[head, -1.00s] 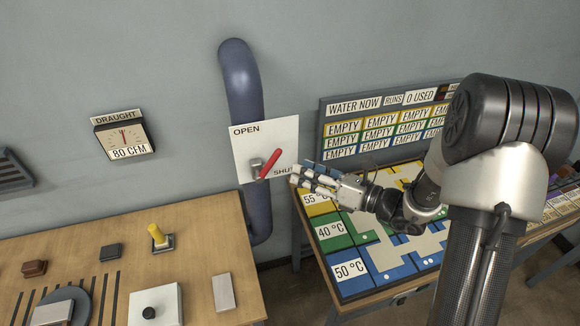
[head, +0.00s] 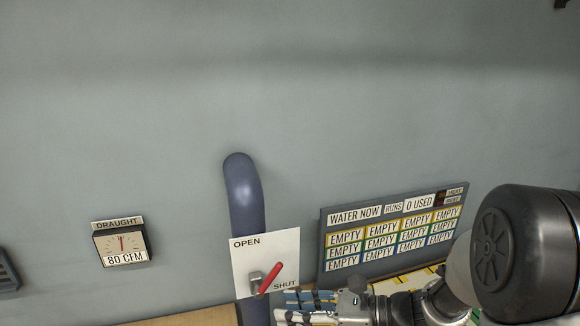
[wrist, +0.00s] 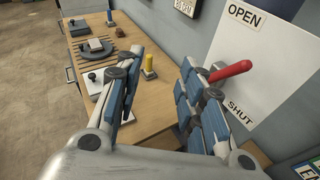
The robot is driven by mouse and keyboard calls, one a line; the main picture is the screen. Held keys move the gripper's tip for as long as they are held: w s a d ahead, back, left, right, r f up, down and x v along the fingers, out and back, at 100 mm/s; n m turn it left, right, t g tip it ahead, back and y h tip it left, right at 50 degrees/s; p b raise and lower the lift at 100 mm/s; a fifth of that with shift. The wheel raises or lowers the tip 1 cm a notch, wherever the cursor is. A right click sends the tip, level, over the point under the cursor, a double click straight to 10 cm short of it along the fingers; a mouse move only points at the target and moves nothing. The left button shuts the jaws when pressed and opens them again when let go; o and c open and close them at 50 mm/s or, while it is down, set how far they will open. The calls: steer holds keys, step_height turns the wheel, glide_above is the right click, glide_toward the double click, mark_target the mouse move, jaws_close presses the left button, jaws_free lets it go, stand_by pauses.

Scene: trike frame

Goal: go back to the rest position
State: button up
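My gripper (head: 280,307) is at the bottom of the head view, just below and right of the red lever (head: 271,278). In the wrist view my gripper (wrist: 158,75) has its two fingers spread with an empty gap between them. The lever (wrist: 230,70) shows there just beyond the right finger, outside the gap; whether they touch I cannot tell. The lever sits on a white plate (head: 262,250) marked OPEN at top and SHUT at bottom, its red end tilted up and right.
A purple-grey pipe (head: 242,190) runs behind the plate. The draught gauge (head: 122,245) reads 80 CFM. A water board (head: 390,228) hangs at right. A wooden bench (wrist: 150,115) holds a yellow-handled control (wrist: 149,65) and other parts. The wall above is clear.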

steer(key=s+n+g+h+b, duration=0.1)
steer(key=s+n+g+h, duration=0.4)
steer(key=s+n, duration=0.85)
steer(key=s+d+r+n+t+h+b, duration=0.1)
steer(key=s+d+r+n+t+h, duration=0.1)
steer(key=s+d+n+t+h, duration=0.3)
steer(key=shift+s+d+r+n+t+h+b, duration=0.3)
steer(key=shift+s+d+n+h, duration=0.35)
steer(key=shift+d+n+h, duration=2.4)
steer(key=shift+d+m+y, duration=0.75)
steer(key=shift+d+m, duration=0.05)
steer(key=shift+m, duration=0.1)
steer(key=shift+a, duration=0.15)
